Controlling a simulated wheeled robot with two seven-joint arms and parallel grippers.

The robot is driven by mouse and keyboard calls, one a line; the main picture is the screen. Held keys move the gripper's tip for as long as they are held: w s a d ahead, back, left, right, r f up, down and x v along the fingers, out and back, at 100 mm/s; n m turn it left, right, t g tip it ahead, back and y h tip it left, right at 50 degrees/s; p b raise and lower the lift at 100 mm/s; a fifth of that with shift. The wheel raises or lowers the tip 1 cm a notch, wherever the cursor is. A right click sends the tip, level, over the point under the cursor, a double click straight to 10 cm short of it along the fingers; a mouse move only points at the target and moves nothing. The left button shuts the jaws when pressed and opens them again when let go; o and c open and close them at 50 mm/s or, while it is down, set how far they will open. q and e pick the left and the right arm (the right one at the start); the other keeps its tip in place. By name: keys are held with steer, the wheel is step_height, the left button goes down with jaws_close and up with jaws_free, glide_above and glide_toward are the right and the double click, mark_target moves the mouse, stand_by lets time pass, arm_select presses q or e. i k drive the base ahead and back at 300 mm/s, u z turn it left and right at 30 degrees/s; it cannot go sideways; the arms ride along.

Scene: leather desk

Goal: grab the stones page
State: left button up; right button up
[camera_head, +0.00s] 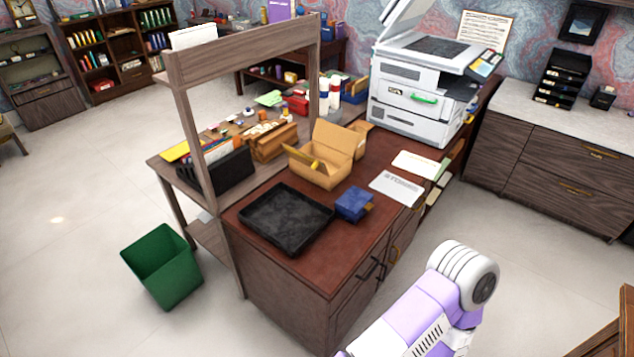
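Two pages lie flat on the reddish-brown leather desk top (325,255), near the printer. The nearer one is a white page (397,188) with large grey lettering, which may be the stones page; the lettering is too small to read surely. The other is a cream page (416,165) just behind it, with faint print. A purple and white link of my arm rises at the bottom right, in front of the desk and well short of the pages. Neither of my grippers is in view.
A black tray (286,247), a blue box (353,204) and an open cardboard box (327,158) stand on the desk left of the pages. A white printer (408,98) stands behind them. A green bin (163,266) is on the floor at left. A wooden shelf frame (240,62) rises at the desk's left.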

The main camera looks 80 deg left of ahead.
mark_target(403, 192)
steer(key=u, duration=1.1)
steer(key=i, duration=2.45)
steer(key=u, duration=2.95)
